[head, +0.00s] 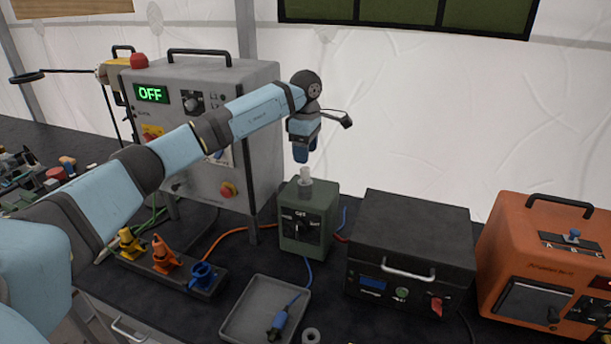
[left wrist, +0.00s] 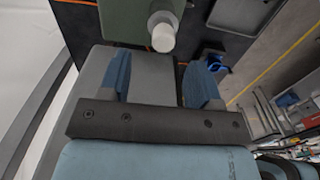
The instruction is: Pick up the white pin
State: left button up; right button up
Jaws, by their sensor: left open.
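The white pin (head: 305,175) stands upright on top of the green box (head: 303,240), near its middle. In the left wrist view the white pin (left wrist: 163,32) shows beyond the fingertips, on the green box (left wrist: 128,20). My left gripper (head: 300,153) is above the pin, pointing down, with a small gap between its fingers and the pin's top. In the left wrist view its two blue fingers (left wrist: 160,75) are apart with nothing between them. My right gripper is in neither view.
A grey cabinet (head: 205,75) with an OFF display stands behind left. A black case (head: 412,235) and an orange box (head: 560,235) stand to the right. A grey tray (head: 245,309) holding a blue-handled tool lies in front. Colored connectors (head: 163,255) sit front left.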

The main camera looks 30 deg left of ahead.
aim_at(305, 168)
pick_arm(q)
jog(key=shift+s+f+p, duration=0.15)
jog(key=shift+f+p, duration=0.7)
jog(key=shift+f, duration=2.15)
jog(key=shift+d, duration=0.1)
jog(key=c, duration=1)
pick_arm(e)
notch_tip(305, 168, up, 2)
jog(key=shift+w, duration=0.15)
pick_arm(q)
jog(key=shift+r, duration=0.1)
